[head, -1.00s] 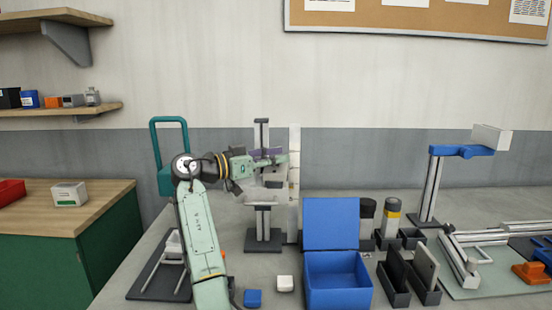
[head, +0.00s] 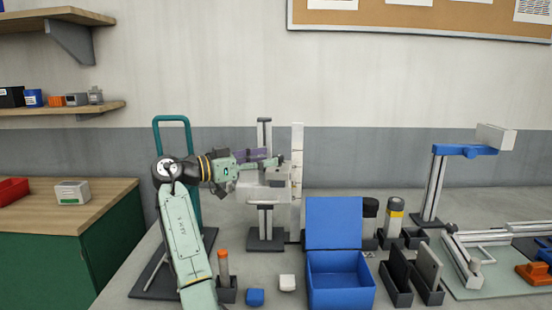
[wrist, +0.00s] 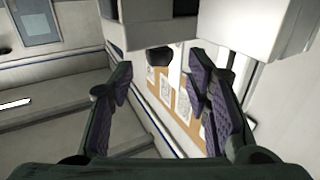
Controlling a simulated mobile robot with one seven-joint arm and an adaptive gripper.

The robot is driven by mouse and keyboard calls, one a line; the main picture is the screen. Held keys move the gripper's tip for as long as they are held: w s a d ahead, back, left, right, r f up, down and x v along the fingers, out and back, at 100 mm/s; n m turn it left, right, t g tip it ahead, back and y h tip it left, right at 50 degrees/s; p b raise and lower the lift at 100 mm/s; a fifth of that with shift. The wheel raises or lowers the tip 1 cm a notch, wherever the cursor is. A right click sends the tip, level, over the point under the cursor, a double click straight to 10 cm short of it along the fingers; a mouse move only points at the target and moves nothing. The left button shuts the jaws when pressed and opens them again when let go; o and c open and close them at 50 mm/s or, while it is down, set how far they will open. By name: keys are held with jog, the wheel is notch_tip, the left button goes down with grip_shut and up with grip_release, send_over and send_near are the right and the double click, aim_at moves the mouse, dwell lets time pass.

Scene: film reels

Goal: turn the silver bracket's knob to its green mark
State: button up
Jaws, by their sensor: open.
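The silver bracket (head: 266,192) is a pale boxy piece on an upright post with a dark base, left of centre in the head view. My gripper (head: 270,161) is open at the bracket's upper part, reaching in from the left. In the wrist view the gripper (wrist: 160,77) has its purple-padded fingers spread apart. A dark rounded piece (wrist: 158,57), possibly the knob, shows between the fingertips beneath pale blocks (wrist: 152,25). I cannot tell whether a finger touches it. I cannot make out the green mark in either view.
A white upright column (head: 297,180) stands right beside the bracket. An open blue box (head: 340,295) is in front of it to the right. An orange-topped cylinder (head: 223,268) stands in a dark holder near my arm. Small blue (head: 255,297) and white (head: 287,282) blocks lie in front.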

jog(key=v, duration=0.7)
